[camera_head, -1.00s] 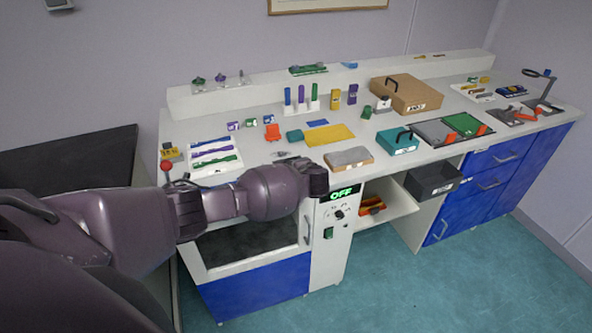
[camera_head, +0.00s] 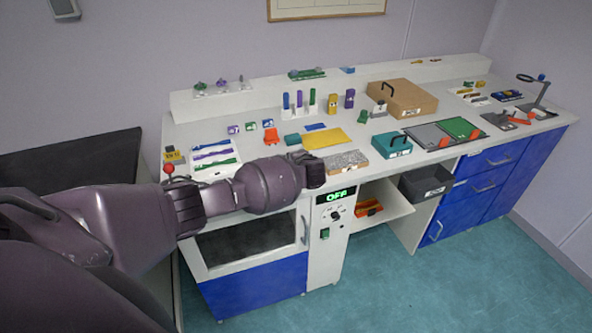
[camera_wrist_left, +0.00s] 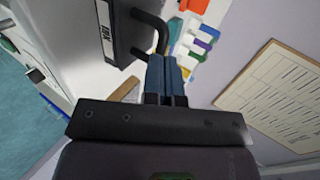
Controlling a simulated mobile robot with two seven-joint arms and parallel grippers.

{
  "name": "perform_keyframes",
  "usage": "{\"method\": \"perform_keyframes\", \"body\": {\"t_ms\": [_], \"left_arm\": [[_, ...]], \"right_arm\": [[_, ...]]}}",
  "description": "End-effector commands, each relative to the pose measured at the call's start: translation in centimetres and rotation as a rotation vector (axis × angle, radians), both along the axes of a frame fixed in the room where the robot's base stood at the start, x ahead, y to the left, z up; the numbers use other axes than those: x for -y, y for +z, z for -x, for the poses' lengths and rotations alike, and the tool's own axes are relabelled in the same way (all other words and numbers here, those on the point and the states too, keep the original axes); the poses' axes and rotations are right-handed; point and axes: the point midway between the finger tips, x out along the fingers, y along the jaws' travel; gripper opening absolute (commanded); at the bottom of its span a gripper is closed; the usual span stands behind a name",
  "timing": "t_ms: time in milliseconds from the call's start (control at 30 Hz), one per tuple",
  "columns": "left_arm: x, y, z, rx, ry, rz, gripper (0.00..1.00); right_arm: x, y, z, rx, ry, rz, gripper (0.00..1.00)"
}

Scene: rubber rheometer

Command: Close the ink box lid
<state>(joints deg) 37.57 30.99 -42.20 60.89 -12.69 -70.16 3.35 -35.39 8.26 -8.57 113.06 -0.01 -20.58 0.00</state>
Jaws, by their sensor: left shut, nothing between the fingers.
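A box edge with a white label reading INK (camera_wrist_left: 105,20) and a black looped handle (camera_wrist_left: 152,35) shows in the left wrist view. I cannot tell whether its lid is open. My left gripper's blue fingers (camera_wrist_left: 167,60) are shut and empty, close beside the handle in that view; I cannot tell if they touch it. In the head view my left wrist reaches the counter's front edge, beside a box with a speckled grey top (camera_head: 343,160). The fingers are hidden there. My right gripper is not in view.
A teal box with a black handle (camera_head: 391,145) and a brown handled box (camera_head: 402,98) stand farther right.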

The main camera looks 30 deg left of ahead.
Motion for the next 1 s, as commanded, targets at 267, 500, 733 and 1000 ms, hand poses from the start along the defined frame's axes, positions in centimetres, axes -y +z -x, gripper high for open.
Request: {"method": "perform_keyframes", "body": {"t_ms": [267, 500, 733, 1000], "left_arm": [[3.6, 0.8, 3.0, -0.002, -0.005, 0.005, 0.0], [6.1, 1.8, 5.1, -0.002, -0.005, 0.005, 0.0], [7.2, 2.3, 6.0, -0.001, -0.003, 0.004, 0.0], [7.6, 2.3, 5.7, 0.01, -0.032, 0.015, 0.0]], "right_arm": [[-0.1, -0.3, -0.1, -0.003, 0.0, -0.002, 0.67], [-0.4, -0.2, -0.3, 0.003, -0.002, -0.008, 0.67], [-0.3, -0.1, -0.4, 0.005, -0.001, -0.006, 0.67], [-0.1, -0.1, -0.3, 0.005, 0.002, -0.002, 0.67]]}}
